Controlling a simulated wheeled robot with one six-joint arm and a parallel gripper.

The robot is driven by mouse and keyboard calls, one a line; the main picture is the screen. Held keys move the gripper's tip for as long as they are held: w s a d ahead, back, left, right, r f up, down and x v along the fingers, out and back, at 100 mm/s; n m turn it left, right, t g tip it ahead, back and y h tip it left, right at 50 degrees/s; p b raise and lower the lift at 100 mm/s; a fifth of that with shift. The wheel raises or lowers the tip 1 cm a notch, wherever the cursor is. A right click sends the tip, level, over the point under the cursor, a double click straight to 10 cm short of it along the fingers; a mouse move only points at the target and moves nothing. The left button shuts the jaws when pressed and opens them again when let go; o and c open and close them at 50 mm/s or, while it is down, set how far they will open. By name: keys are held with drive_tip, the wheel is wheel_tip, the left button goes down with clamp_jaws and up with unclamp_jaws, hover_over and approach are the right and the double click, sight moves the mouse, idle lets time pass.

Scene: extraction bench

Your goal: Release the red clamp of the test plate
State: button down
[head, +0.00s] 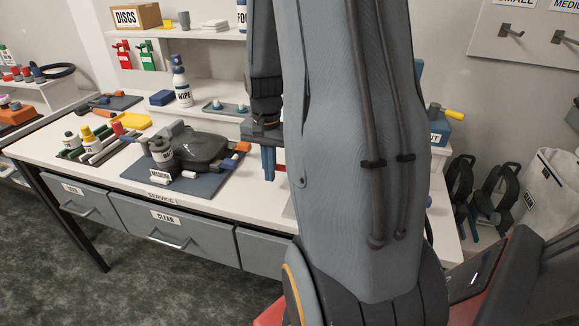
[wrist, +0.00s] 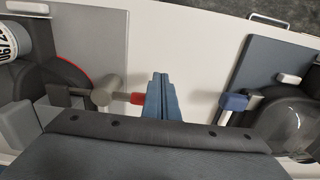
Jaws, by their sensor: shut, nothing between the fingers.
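The red clamp shows in the wrist view as a lever with a red tip (wrist: 137,98) on a grey shaft and round hub. It is beside the light grey test plate (wrist: 105,35). A dark round part with a red rim lies left of the hub. My gripper (wrist: 161,82) is shut and empty, its blue fingers just right of the red tip; I cannot tell whether they touch it. In the head view my gripper (head: 268,172) points down over the bench, with a small red spot beside it. My arm hides most of the plate there.
A dark mat (head: 135,175) holds a grey mask with a MEDIUM label and a blue-tipped lever (wrist: 234,102), right of my fingers in the wrist view. A WIPE bottle (head: 181,85) stands behind. Several small bottles (head: 88,135) stand at left. White bench surface separates mat and plate.

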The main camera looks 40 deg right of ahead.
drive_tip(key=shift+w+d, duration=0.95)
drive_tip(key=shift+d, duration=0.25)
drive_tip(key=shift+w+d+p, duration=0.15)
drive_tip(key=shift+w+d, duration=0.1)
drive_tip(key=shift+d, duration=0.3)
drive_tip(key=shift+w+d+p, duration=0.15)
drive_tip(key=shift+w+d, duration=0.1)
drive_tip(key=shift+d, duration=0.55)
drive_tip(key=shift+w+d+p, duration=0.1)
drive_tip(key=shift+d+p, duration=0.2)
drive_tip(key=shift+d, duration=1.2)
drive_tip(key=shift+s+d, duration=0.15)
drive_tip(key=shift+d, duration=0.4)
drive_tip(key=shift+s+d, duration=0.15)
drive_tip(key=shift+d, duration=0.4)
drive_tip(key=shift+r+p, duration=0.1)
drive_tip(key=shift+p, duration=0.2)
wheel_tip(320, 180, up, 8)
drive_tip(key=p, duration=0.5)
drive_tip(key=shift+s+a+p, duration=0.3)
drive_tip(key=shift+a+p, duration=0.05)
drive_tip(key=shift+a, duration=0.1)
